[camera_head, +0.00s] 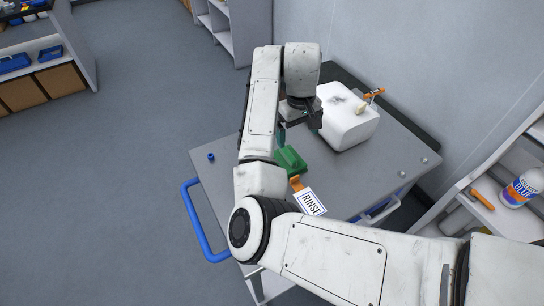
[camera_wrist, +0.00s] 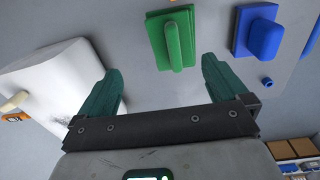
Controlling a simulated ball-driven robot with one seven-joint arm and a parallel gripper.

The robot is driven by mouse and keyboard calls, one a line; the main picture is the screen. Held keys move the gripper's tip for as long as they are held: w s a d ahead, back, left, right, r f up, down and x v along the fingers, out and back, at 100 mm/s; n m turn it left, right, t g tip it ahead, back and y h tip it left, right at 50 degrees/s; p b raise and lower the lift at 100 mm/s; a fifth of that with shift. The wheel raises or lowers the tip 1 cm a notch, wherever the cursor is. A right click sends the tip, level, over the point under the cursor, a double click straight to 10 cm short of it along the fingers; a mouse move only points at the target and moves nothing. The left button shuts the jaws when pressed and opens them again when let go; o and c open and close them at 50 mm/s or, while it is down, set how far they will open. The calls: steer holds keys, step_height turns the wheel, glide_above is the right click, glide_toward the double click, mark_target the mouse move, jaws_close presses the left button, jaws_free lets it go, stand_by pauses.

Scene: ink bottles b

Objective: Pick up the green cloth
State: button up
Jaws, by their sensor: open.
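The green cloth (camera_head: 291,160) lies on the grey cart top, partly hidden by my arm in the head view. In the wrist view the green cloth (camera_wrist: 168,45) is a flat piece with a raised ridge along its middle. My gripper (camera_head: 301,124) is above the cart, between the cloth and the white block. In the wrist view my gripper (camera_wrist: 160,68) has its two teal fingers wide apart with nothing between them. The cloth shows beyond the fingertips, apart from them.
A white block (camera_head: 347,122) stands beside the cloth, with an orange-handled tool (camera_head: 373,93) at it. A blue cloth-like piece (camera_wrist: 262,40) lies on the other side. A RINSE sign (camera_head: 312,204) is at the cart's front edge. A shelf with a bottle (camera_head: 522,187) stands right.

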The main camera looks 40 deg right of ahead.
mark_target(287, 150)
steer(key=shift+w+a+r, duration=0.15)
steer(key=shift+w+a, duration=0.45)
steer(key=shift+w, duration=0.05)
steer(key=shift+w+a+y, duration=0.2)
steer(key=shift+y, duration=0.1)
step_height(287, 150, down, 5)
steer(key=shift+w+r, duration=0.1)
steer(key=shift+r, duration=0.05)
steer(key=shift+w+d+f+p, duration=0.1)
steer(key=shift+f+p, duration=0.1)
steer(key=shift+f, duration=0.8)
steer(key=shift+w+d+f+p, duration=0.1)
steer(key=shift+w+f+p, duration=0.05)
steer(key=shift+f, duration=0.85)
steer(key=shift+w+d+f+p, duration=0.1)
steer(key=shift+f+p, duration=0.1)
steer(key=shift+f, duration=0.8)
steer(key=c, duration=0.9)
